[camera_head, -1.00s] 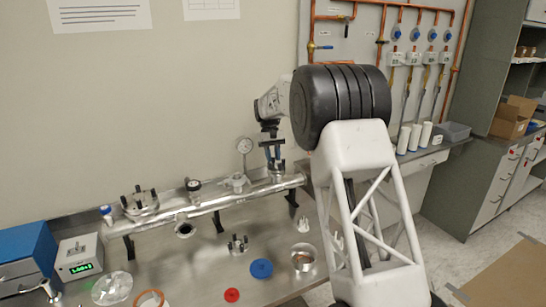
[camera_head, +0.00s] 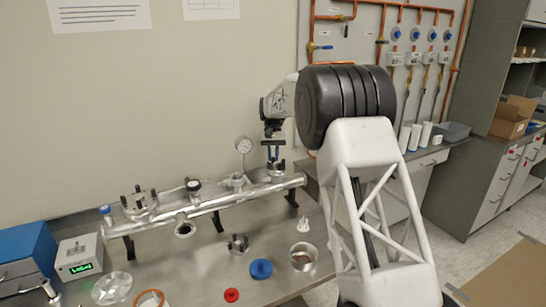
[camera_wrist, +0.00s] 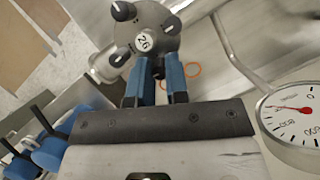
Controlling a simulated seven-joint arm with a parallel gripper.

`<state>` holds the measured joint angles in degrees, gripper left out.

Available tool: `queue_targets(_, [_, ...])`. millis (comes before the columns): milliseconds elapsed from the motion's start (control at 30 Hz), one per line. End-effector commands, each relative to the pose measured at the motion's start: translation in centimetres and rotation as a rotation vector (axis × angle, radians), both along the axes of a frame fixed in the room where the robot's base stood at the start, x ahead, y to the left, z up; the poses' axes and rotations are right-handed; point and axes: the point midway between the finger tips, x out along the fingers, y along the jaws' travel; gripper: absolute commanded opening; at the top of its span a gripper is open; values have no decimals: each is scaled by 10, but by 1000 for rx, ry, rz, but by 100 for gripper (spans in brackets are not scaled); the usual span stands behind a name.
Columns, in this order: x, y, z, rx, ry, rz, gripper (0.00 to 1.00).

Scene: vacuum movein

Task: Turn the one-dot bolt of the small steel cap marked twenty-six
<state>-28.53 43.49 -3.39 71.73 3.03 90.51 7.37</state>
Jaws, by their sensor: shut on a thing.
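The small steel cap (camera_wrist: 140,38) carries a round white label reading 26 in the wrist view. Dark bolt knobs with white marks stand around its rim, one at the top (camera_wrist: 123,11), one at the right (camera_wrist: 172,25) and one at the lower left (camera_wrist: 119,57). My gripper (camera_wrist: 158,68) has its blue fingers shut on a dark bolt at the cap's near edge. That bolt is mostly hidden between the fingers, and I cannot read its dots. In the head view my gripper (camera_head: 274,150) points down onto the cap (camera_head: 276,170) at the right end of the steel pipe.
The steel pipe (camera_head: 222,202) runs along the bench on black supports. A dial gauge (camera_head: 243,145) stands left of my gripper and looks close in the wrist view (camera_wrist: 295,115). A blue disc (camera_head: 261,268), red disc (camera_head: 231,295) and metal bowl (camera_head: 303,256) lie in front.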

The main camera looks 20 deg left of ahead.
Motion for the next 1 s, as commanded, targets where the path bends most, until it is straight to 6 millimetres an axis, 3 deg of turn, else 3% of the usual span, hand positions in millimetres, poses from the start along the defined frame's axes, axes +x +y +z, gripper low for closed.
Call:
queue_targets(200, [0,0,1,1,-2,1,0])
queue_targets(233, [0,0,1,1,-2,1,17])
queue_targets(300, [0,0,1,1,-2,1,26])
queue_targets(700, [1,1,3,1,-1,2,26])
queue_targets(1000, [12,5,29,2,-3,2,26])
